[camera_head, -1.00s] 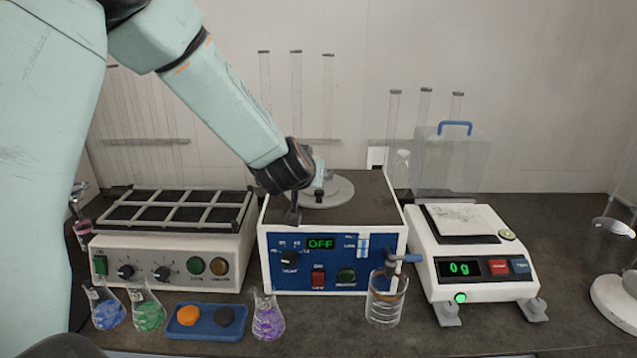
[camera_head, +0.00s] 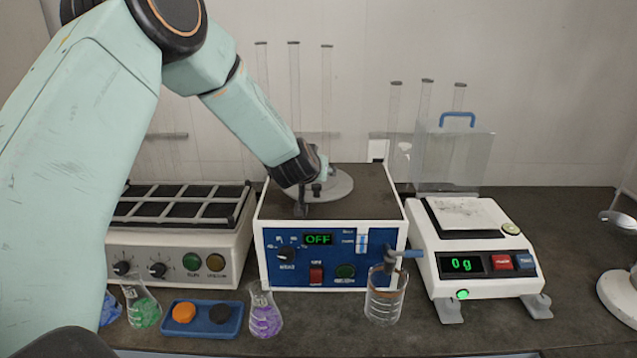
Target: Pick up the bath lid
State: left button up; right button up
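The bath lid (camera_head: 338,187) is a round grey disc lying on top of the blue-fronted water bath (camera_head: 385,207), whose display reads OFF. My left gripper (camera_head: 303,208) comes in from the upper left and hangs over the left part of the lid. The wrist hides the lid's middle and left side, so any knob there is mostly covered. The fingers are small and partly hidden, and I cannot tell whether they are open or touch the lid. My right gripper is not in view.
A shaker (camera_head: 225,262) stands left of the bath, and a scale (camera_head: 425,255) reading 0 g stands to the right. A beaker (camera_head: 384,308), a blue tray (camera_head: 236,325) and flasks (camera_head: 264,318) line the front. A clear cover with a blue handle (camera_head: 457,116) stands behind the scale.

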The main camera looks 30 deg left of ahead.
pick_arm(q)
jog(key=shift+s+a+r, duration=0.1)
jog(key=shift+s+r, duration=0.15)
jog(key=shift+s, duration=0.1)
jog(key=shift+s+r, duration=0.1)
jog(key=shift+s, duration=0.05)
jog(key=shift+c, duration=1)
jog(key=shift+w+f, duration=0.3)
jog(key=shift+w, duration=0.15)
jog(key=c, duration=0.6)
jog(key=shift+s+r, duration=0.25)
jog(key=shift+s, duration=0.05)
grip_shut()
